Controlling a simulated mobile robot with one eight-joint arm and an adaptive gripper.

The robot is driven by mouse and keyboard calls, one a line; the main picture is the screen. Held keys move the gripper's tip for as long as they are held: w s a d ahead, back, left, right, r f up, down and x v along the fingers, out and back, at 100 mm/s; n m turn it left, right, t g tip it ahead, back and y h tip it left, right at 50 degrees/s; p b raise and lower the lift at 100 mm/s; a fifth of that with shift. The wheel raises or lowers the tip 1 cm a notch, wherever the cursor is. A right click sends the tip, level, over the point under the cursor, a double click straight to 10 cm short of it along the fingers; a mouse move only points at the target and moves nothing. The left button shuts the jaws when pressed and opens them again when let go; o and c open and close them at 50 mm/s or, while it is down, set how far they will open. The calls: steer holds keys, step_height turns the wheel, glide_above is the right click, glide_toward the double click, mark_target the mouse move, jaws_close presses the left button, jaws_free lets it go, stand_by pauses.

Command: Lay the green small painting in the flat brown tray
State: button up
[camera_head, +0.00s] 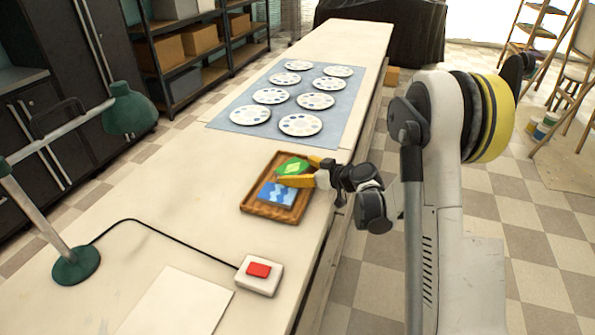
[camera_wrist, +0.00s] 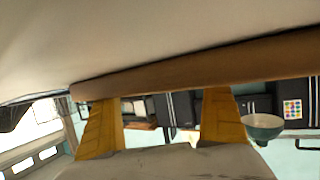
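The green small painting (camera_head: 291,166) with a pale yellow-green diamond lies in the far part of the flat brown tray (camera_head: 247,207), in the head view. My gripper (camera_head: 297,170) reaches in from the right with its two yellow fingers spread on either side of the painting. In the wrist view the fingers (camera_wrist: 162,112) stand well apart, with only room background between them. That view looks upside down; a brown strip, likely the tray wall (camera_wrist: 180,68), crosses at the fingertips. The painting does not show there. Exact finger contact cannot be told.
A blue painting (camera_head: 277,193) lies in the tray's near part. Beyond is a blue-grey mat (camera_head: 232,127) with several round palettes. A red-button box (camera_head: 259,275), a paper sheet (camera_head: 178,303) and a green lamp (camera_head: 76,266) stand nearer. Bare tabletop lies left of the tray.

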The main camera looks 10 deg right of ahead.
steer(key=shift+r, duration=0.2)
steer(key=shift+s+d+r+p, duration=0.2)
steer(key=shift+s+p, duration=0.05)
steer(key=shift+p, duration=0.05)
steer(key=p+v, duration=0.2)
steer(key=v, duration=0.9)
steer(key=shift+f, duration=0.1)
steer(key=shift+s+a+r, duration=0.1)
steer(key=shift+s+r, duration=0.1)
steer(key=shift+s, duration=0.05)
steer(key=s+a+r+m+g+h, duration=0.3)
steer(key=s+a+r, duration=0.45)
steer(key=s, duration=0.35)
steer(key=s+r+m+h, duration=0.1)
steer(key=s+m+h, duration=0.1)
steer(key=s, duration=0.5)
steer(key=s+d+r+m+g+h, duration=0.1)
steer(key=s+h, duration=0.1)
steer(key=s, duration=0.6)
steer(key=shift+s+d+r+m+h, duration=0.25)
steer(key=shift+d+r+m+h, duration=0.05)
steer(key=shift+r+m, duration=0.1)
